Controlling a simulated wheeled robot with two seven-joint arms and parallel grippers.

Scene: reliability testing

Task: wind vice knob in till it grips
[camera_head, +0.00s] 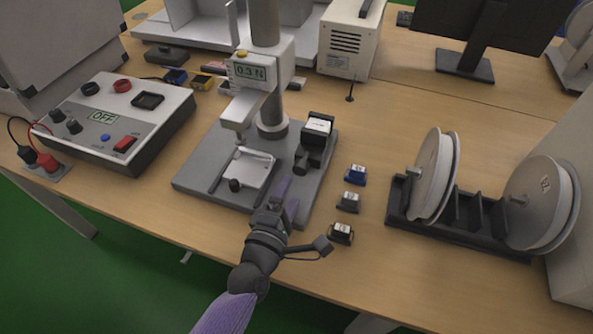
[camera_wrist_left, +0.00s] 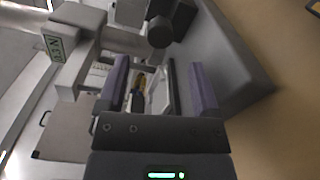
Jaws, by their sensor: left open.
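A grey test stand base (camera_head: 205,185) carries a pale vice-like fixture (camera_head: 250,168) with a small black knob (camera_head: 236,185) at its front. A black block with a white top (camera_head: 316,140) stands to the right on the same base. My left gripper (camera_head: 287,196) is over the base's front right part, right of the knob and apart from it. In the left wrist view its two purple fingers (camera_wrist_left: 160,85) are spread, with nothing clearly held. A dark round part (camera_wrist_left: 160,32) shows beyond them; I cannot tell if it is the knob. My right gripper is not in view.
A force gauge (camera_head: 252,72) reading about 0.3 N hangs above the fixture. A power supply showing OFF (camera_head: 110,120) stands left. Several small blocks, including a blue one (camera_head: 356,175), line the right side. A spool rack (camera_head: 460,228) stands farther right.

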